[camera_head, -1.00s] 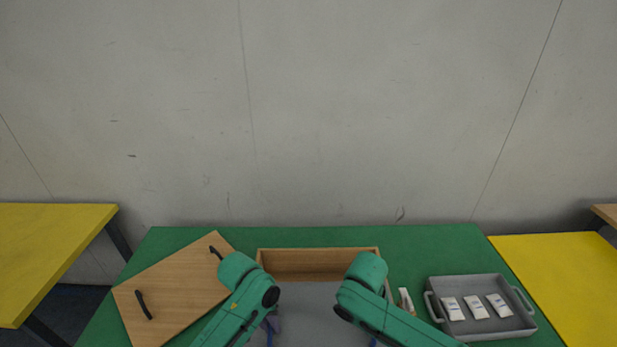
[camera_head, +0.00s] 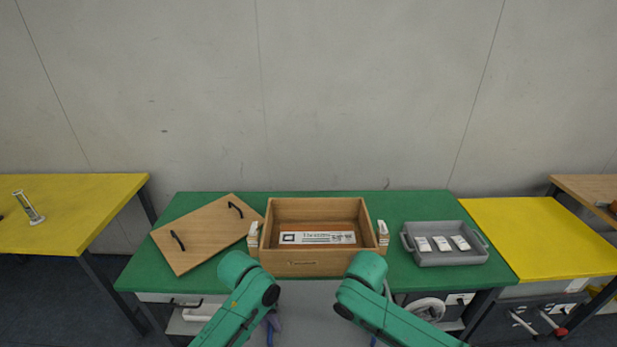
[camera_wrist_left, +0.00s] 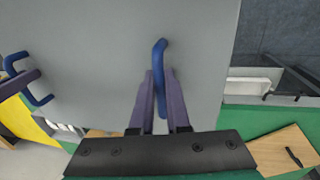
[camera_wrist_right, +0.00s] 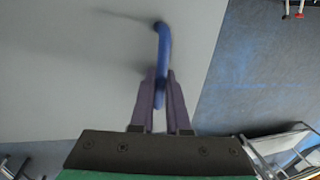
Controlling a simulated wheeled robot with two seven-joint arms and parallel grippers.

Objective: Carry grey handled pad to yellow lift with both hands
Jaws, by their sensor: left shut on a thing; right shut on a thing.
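The grey pad (camera_head: 310,312) is a flat board with blue handles. It is held up in front of the green table's near edge. In the left wrist view my left gripper (camera_wrist_left: 158,95) is shut on one blue handle (camera_wrist_left: 159,55). In the right wrist view my right gripper (camera_wrist_right: 160,95) is shut on the opposite handle (camera_wrist_right: 163,45). In the head view my arms largely cover the pad's sides. Yellow tops stand at the left (camera_head: 75,205) and right (camera_head: 540,240); I cannot tell which is the lift.
The green table (camera_head: 400,208) carries a wooden box (camera_head: 290,262), a wooden lid (camera_head: 205,235) with black handles and a grey tray (camera_head: 450,258) with white packets. A cylinder stand (camera_head: 30,210) is on the left yellow table. Dark floor shows at lower left.

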